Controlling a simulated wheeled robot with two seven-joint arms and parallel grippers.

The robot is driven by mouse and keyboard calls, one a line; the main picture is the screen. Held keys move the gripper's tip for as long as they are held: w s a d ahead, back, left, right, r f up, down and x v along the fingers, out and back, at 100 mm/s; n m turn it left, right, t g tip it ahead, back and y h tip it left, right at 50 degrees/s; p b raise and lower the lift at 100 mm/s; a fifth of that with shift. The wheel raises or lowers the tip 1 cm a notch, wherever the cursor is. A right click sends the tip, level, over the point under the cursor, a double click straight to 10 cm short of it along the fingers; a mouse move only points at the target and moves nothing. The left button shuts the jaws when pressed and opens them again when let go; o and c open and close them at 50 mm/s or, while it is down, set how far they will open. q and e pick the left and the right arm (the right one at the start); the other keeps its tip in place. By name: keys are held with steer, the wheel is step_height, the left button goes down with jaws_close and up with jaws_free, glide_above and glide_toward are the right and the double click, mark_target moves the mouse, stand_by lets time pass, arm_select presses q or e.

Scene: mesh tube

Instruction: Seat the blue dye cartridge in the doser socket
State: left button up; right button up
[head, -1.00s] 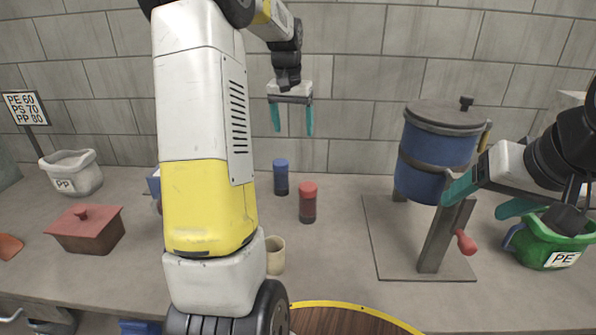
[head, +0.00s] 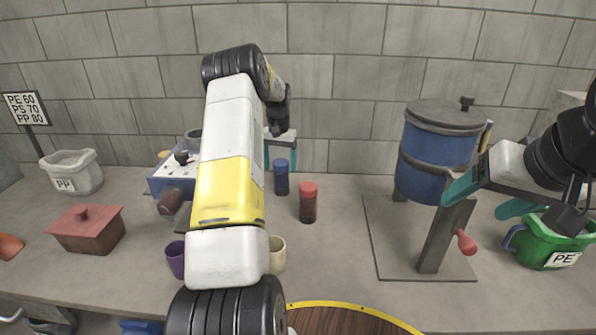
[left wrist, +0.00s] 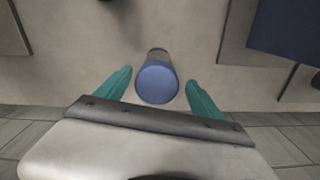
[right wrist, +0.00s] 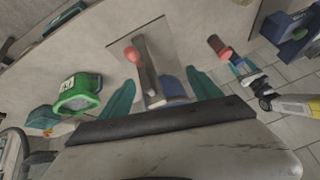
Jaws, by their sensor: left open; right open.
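The blue dye cartridge (head: 281,182) stands upright on the table, left of and behind a red cartridge (head: 308,203). My left gripper (head: 282,155) is open just above it, pointing down. In the left wrist view the cartridge's blue top (left wrist: 157,82) lies between the two teal fingers, apart from both. A blue and white machine (head: 163,186), perhaps the doser, stands to the left, partly hidden behind my left arm; I cannot make out its socket. My right gripper (head: 488,198) is open and empty, beside the blue drum (head: 440,150) at the right.
The drum's stand (head: 390,255) has a red-handled crank. A green PE bin (head: 545,250) is at the right. A tan cup (head: 276,255) and a purple cup (head: 176,260) stand in front. A lidded red box (head: 85,235) and PP bin (head: 75,178) are far left.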

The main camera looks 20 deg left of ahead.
mark_target(281, 173)
arm_select(q)
steer(key=shift+d+f, duration=0.15)
steer(key=shift+f, duration=0.85)
steer(key=shift+d+f, duration=0.1)
steer(key=shift+f, duration=0.85)
steer(key=c, duration=1.6)
